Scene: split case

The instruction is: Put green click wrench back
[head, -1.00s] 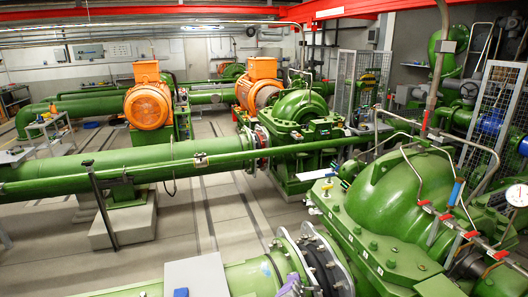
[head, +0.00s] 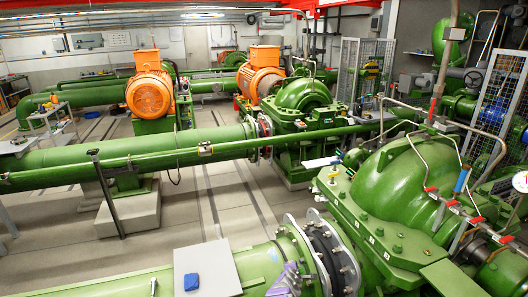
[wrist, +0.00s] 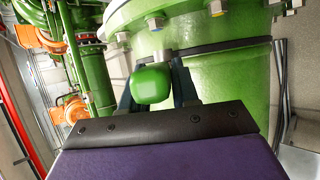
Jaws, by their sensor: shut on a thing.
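My gripper (wrist: 153,72) shows in the wrist view with its two dark fingers closed on a rounded green piece. This green piece looks like the end of the green click wrench (wrist: 152,86). In the head view I cannot make out the wrench. A purple shape (head: 285,279) shows at the bottom of the head view by the flange; I cannot tell what it is.
A grey board (head: 212,265) with a blue item (head: 192,281) on it stands at the bottom of the head view. A large green pump (head: 400,205) fills the right side. A long green pipe (head: 120,160) crosses the left. Clear floor (head: 225,205) lies between.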

